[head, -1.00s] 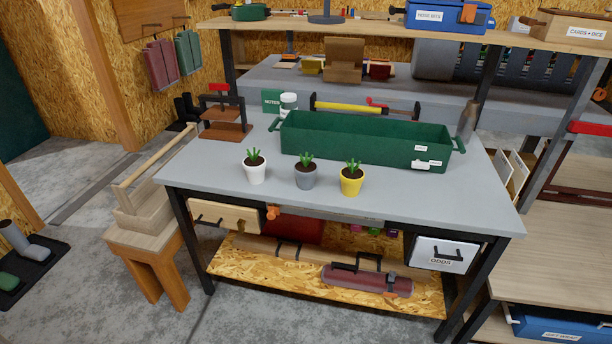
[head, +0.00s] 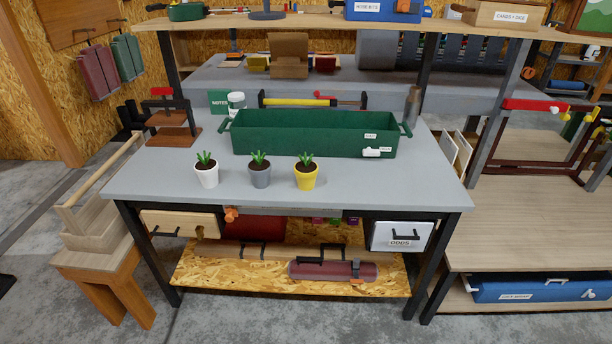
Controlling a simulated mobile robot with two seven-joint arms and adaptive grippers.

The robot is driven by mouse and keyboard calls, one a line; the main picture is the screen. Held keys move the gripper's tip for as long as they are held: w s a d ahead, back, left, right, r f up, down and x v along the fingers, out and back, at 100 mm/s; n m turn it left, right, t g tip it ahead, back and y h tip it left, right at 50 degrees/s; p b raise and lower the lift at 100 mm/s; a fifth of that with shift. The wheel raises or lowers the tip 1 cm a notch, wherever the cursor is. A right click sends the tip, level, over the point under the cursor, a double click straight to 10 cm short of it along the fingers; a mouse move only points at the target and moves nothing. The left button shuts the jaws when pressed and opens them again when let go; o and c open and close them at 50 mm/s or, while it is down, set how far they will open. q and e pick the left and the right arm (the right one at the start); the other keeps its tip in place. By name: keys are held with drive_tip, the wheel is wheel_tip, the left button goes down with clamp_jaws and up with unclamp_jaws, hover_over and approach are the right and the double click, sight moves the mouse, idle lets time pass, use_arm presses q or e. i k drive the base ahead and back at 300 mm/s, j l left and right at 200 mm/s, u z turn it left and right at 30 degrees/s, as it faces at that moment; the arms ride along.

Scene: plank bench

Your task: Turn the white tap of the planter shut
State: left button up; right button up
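The planter (head: 300,135) is a long dark green trough with a handle at each end, standing toward the back of the grey bench top (head: 420,188). The white tap (head: 371,153) is on the lower right of its front face. One small white label sits above the tap and another at its right; their words are too small to read. Neither of my grippers shows in the head view.
White (head: 207,176), grey (head: 260,175) and yellow (head: 306,176) potted plants stand in a row in front of the planter. A brown press-like stand (head: 172,128) is at the back left. The bench top's front right is clear.

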sight(368, 151)
drive_tip(key=i+l+u, duration=0.1)
drive_tip(key=l, duration=0.25)
drive_tip(key=i+l+u, duration=0.1)
drive_tip(key=l, duration=0.3)
drive_tip(key=i+l+u, duration=0.1)
drive_tip(key=l, duration=0.3)
drive_tip(key=i, duration=0.1)
